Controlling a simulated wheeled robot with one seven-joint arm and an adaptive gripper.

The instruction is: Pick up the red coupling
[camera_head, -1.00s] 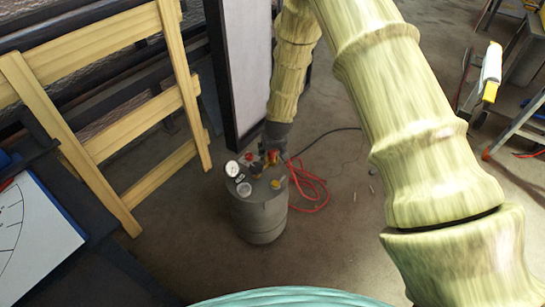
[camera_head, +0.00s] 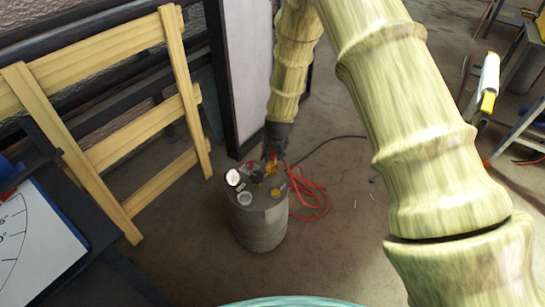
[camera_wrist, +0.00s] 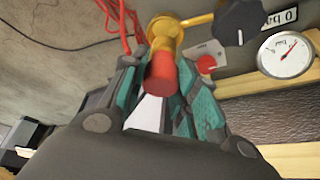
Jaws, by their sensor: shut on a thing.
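The red coupling (camera_wrist: 161,74) is a short red cylinder on the end of a yellow brass fitting (camera_wrist: 166,30) in the wrist view. My gripper (camera_wrist: 160,90) has its teal-padded fingers on both sides of the coupling and is shut on it. In the head view my gripper (camera_head: 275,146) is low over the top of a grey tank (camera_head: 260,225), among the fittings. The coupling is small there and partly hidden by the gripper. It still appears in line with the brass fitting; whether they are joined is unclear.
The tank top also carries a white pressure gauge (camera_wrist: 285,55), a black knob (camera_wrist: 240,20) and a red button (camera_wrist: 206,64). A yellow wooden frame (camera_head: 125,140) stands at left. Floor right of the tank is mostly clear.

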